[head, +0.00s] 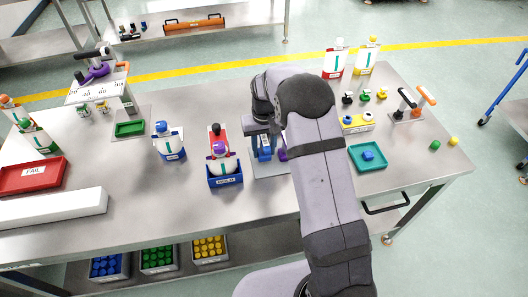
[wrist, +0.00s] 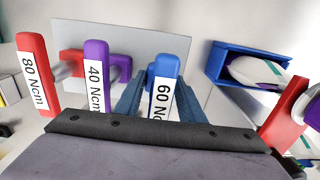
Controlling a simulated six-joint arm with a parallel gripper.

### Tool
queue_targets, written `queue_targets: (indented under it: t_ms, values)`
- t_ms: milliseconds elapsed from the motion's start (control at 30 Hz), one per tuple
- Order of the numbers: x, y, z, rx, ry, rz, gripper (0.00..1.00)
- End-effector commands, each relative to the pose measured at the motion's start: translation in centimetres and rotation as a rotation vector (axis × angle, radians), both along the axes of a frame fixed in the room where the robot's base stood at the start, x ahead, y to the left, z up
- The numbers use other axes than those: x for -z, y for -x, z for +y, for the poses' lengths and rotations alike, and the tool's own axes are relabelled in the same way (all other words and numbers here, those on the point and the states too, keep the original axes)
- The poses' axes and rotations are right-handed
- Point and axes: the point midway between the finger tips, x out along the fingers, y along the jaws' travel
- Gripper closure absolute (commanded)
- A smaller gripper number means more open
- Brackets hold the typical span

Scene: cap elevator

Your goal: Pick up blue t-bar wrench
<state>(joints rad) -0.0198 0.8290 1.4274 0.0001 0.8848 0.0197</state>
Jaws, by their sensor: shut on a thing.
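The blue t-bar wrench (wrist: 165,82), labelled 60 Ncm, stands with its bar toward my wrist camera. My gripper (wrist: 163,98) has a finger on each side of it and is shut on it. In the head view the wrench shows as a small blue shape (head: 264,152) below my wrist. The purple 40 Ncm wrench (wrist: 96,75) and the red 80 Ncm wrench (wrist: 35,72) stand to its left in the wrist view. My gripper body hides the lower end of the blue label. I cannot tell whether the wrench is clear of its stand (head: 262,170).
A blue bin (head: 226,181) with a bottle in it stands left of the stand. A blue-capped bottle (head: 170,142) is further left. A teal tray (head: 367,157) with a blue cap lies to the right. The table's front middle is clear.

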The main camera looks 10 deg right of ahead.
Motion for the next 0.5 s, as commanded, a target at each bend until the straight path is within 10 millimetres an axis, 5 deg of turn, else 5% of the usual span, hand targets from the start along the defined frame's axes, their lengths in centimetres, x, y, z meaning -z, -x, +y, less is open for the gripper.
queue_targets:
  t_ms: [500]
  values:
    - [-7.5, -0.1, 0.0, 0.000, 0.000, -0.003, 0.91]
